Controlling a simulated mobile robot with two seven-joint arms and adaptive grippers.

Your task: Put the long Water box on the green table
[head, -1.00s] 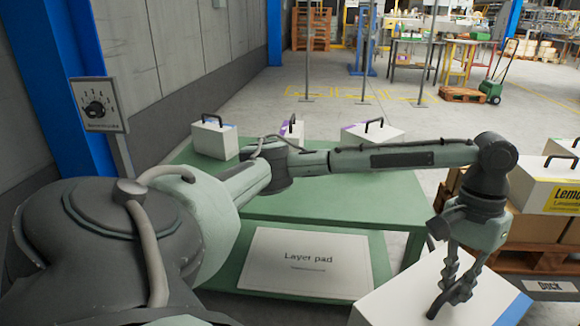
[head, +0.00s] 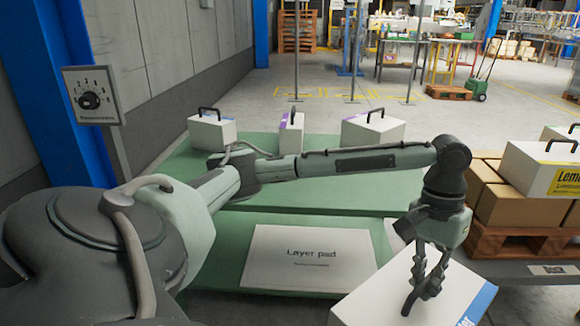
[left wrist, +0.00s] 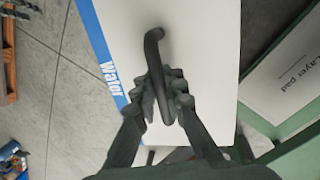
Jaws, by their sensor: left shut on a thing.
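My left gripper (head: 425,284) is shut on the black handle of a long white box with a blue edge stripe, the Water box (head: 385,292). In the left wrist view the gripper (left wrist: 168,100) grips the handle, and the word "Water" shows on the blue stripe of the box (left wrist: 212,60). The box is at the lower right of the head view, to the right of the layer pad; its lower part is cut off. The green table (head: 310,205) lies behind my left arm, which hides part of its top. My right gripper is not in view.
Three white handled boxes stand along the table's far side: left (head: 212,133), middle (head: 290,138) and right (head: 372,132). A layer pad (head: 310,260) lies on a lower green surface in front. At right, a Lemonade box (head: 540,168) sits on brown cartons above a pallet (head: 510,243).

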